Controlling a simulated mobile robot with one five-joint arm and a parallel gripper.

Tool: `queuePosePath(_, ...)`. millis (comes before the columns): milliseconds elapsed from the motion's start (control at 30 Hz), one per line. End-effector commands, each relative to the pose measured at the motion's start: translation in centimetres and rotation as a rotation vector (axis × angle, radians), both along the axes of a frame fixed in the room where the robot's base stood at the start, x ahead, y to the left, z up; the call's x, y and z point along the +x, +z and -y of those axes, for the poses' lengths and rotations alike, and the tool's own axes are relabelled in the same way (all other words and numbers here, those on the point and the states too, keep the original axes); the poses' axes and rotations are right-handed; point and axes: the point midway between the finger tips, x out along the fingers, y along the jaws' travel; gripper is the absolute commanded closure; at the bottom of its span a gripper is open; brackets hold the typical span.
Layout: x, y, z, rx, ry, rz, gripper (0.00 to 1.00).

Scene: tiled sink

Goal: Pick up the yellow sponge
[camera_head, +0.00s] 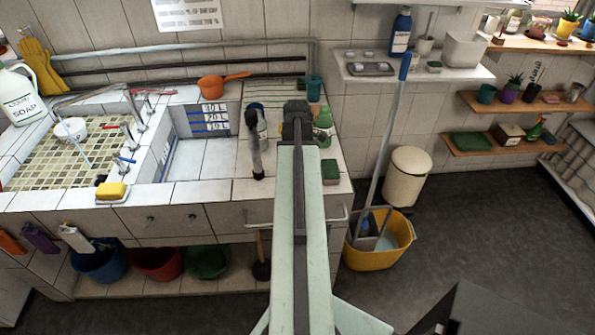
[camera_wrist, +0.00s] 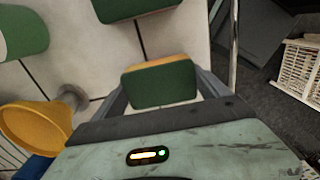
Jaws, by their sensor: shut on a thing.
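In the head view this held sponge is hidden by my arm. Whether it touches the surface below is unclear. A green sponge (camera_head: 330,170) sits on the counter's right end.
An orange pan (camera_head: 222,84) is at the back. A yellow mop bucket (camera_head: 380,245) stands on the floor at right. A yellow funnel-shaped thing (camera_wrist: 38,128) is left in the wrist view.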

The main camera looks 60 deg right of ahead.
Motion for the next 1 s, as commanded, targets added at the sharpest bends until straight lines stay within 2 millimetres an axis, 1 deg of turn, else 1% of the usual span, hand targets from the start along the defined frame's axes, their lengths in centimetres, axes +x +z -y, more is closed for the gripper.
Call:
queuePosePath(33,0.0,1.2,0.0,0.000,0.000,0.000,0.52)
queuePosePath(167,0.0,3.7,0.0,0.000,0.000,0.000,0.52)
queuePosePath(300,0.0,6.9,0.0,0.000,-0.001,0.000,0.52)
queuePosePath(400,0.0,8.7,0.0,0.000,-0.001,0.000,0.52)
queuePosePath(533,-0.1,9.7,0.0,0.000,-0.001,0.000,0.52)
queuePosePath(767,-0.1,9.4,0.1,0.000,-0.002,0.000,0.52)
queuePosePath(800,-0.1,9.4,0.1,0.000,-0.002,0.000,0.20)
queuePosePath(900,-0.1,9.4,0.1,0.000,-0.002,0.000,0.47)
queuePosePath(1000,-0.1,9.4,0.1,0.000,-0.002,0.000,0.47)
